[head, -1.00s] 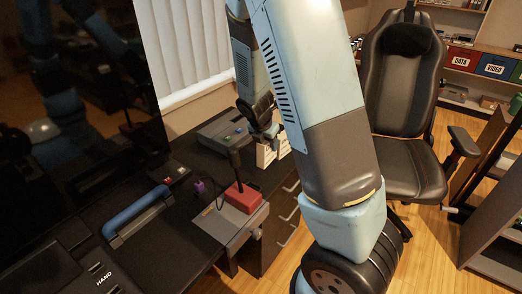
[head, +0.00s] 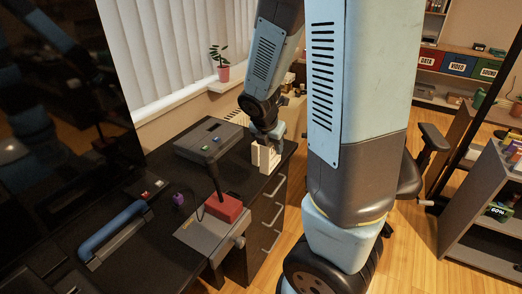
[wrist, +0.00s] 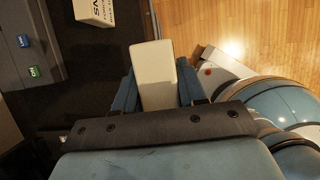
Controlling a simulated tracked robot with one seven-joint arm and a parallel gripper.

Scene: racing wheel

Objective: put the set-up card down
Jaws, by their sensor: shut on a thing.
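A pale cream card-like block (wrist: 154,78), which I take to be the set-up card, is held upright between the blue fingers of my gripper (wrist: 153,92) in the wrist view. In the head view my gripper (head: 270,138) is over the right edge of the black desk (head: 160,232), with cream pieces (head: 264,158) just beneath it. Whether the held block touches the desk is unclear. A second cream box with dark lettering (wrist: 93,11) stands on the desk beyond it in the wrist view. The held block's lower part is hidden.
A grey console (head: 208,140) lies left of my gripper. A joystick on a red base (head: 223,207) stands nearer on the desk. A blue-handled device (head: 113,232) is further left. A potted plant (head: 222,66) is on the windowsill. Wooden floor lies right of the desk.

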